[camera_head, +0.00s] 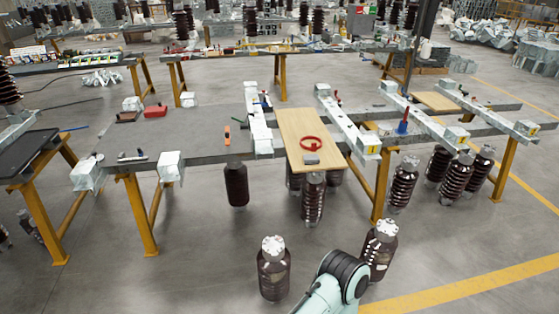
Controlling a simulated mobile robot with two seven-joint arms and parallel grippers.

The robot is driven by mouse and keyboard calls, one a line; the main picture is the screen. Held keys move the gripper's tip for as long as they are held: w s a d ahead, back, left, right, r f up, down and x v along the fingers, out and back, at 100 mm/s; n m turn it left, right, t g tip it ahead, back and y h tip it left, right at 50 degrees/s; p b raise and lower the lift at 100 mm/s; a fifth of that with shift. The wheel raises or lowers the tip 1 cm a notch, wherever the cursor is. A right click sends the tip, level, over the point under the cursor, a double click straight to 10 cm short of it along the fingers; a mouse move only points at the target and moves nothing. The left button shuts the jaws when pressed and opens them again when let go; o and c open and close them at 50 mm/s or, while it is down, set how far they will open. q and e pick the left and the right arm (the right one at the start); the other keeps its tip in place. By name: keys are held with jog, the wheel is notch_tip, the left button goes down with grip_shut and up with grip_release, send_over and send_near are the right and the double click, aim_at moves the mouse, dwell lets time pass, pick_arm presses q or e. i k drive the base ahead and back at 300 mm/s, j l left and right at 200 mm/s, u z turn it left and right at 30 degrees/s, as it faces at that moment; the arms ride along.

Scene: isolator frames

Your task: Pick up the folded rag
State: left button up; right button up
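I cannot make out a folded rag for certain. A small grey item (311,159) lies at the near end of a wooden board (299,128) on the workbench; it is too small to tell whether it is cloth. A red ring-shaped item (311,143) lies on the same board just behind it. A red block-like item (155,111) and a dark brown flat item (126,117) lie on the grey tabletop at the left. Neither of my grippers is in view; only a pale green and black link of my arm shows at the bottom.
The grey workbench (190,130) has yellow legs (140,215) and metal beams (258,120) across it. Dark ribbed insulators stand on the floor before it, two of them (273,268) (379,248) close to my arm. Open floor (190,270) lies at the lower left.

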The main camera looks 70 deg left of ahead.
aim_at(309, 160)
jog(key=u, duration=2.05)
jog(key=i, duration=0.15)
jog(key=l+z, duration=0.05)
